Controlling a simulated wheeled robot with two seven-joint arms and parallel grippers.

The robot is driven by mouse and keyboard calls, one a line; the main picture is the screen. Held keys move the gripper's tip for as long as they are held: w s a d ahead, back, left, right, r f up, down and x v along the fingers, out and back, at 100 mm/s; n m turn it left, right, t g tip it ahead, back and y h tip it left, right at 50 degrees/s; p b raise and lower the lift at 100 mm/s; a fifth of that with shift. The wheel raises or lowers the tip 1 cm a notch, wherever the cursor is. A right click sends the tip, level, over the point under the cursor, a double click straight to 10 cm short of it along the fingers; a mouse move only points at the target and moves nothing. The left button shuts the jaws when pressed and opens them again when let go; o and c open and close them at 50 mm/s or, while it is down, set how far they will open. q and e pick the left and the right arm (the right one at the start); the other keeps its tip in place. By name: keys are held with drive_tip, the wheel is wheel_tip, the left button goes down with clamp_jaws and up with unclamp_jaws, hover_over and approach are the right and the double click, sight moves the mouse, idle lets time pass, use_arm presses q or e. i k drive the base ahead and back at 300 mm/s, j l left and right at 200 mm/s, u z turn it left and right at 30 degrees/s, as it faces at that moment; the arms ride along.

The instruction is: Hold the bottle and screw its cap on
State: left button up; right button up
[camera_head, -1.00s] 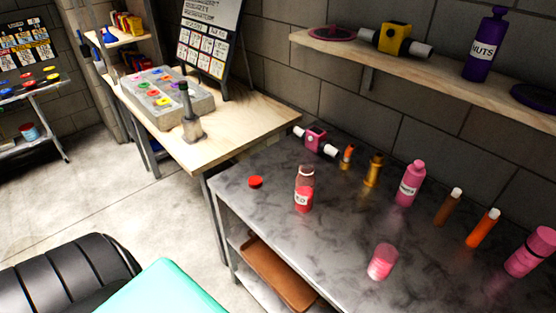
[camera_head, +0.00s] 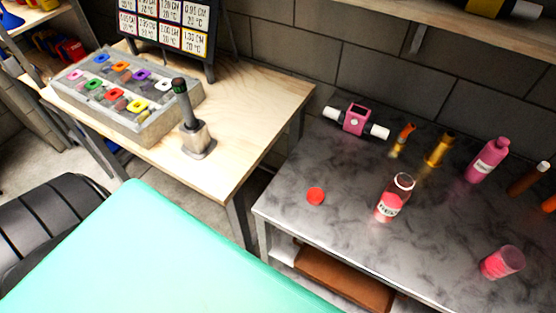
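An open bottle (camera_head: 394,198) with red contents and a white label stands upright on the dark marbled table (camera_head: 335,232). Its neck is uncapped. A round red cap (camera_head: 315,196) lies on the same table to the left of the bottle, apart from it and near the table's left edge. Neither of my grippers shows in the head view.
A pink device with white ends (camera_head: 357,119), a pink bottle (camera_head: 487,160), small orange and gold items and a pink-red cup (camera_head: 502,262) stand around the bottle. A wooden bench (camera_head: 250,97) holds a grey tray (camera_head: 150,128) and a lever (camera_head: 191,130). A turquoise surface (camera_head: 150,255) fills the lower left.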

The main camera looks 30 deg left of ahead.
sight(397, 192)
drive_tip(key=j, duration=1.5)
